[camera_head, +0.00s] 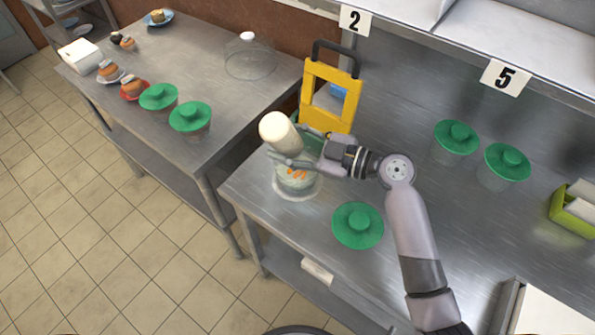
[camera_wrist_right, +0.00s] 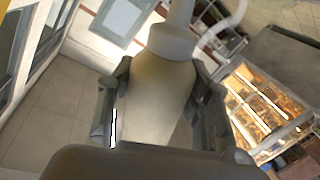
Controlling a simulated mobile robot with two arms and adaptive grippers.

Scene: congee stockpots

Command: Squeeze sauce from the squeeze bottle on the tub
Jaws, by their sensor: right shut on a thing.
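My right gripper (camera_head: 288,158) is shut on the cream-coloured squeeze bottle (camera_head: 278,131), which is tipped with its broad rounded end up and to the left. The bottle is over an open clear tub (camera_head: 293,193) with orange pieces in it, near the left end of the steel counter. The right wrist view shows the bottle (camera_wrist_right: 160,90) between the two fingers, its narrow nozzle at the top edge. Whether sauce is coming out cannot be told. My left gripper is not in view.
A green-lidded tub (camera_head: 357,226) stands in front, and two more (camera_head: 457,137) stand to the right. A yellow frame (camera_head: 331,97) with a dark handle stands just behind my gripper. A green box (camera_head: 573,210) is at the far right. The counter's middle is partly clear.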

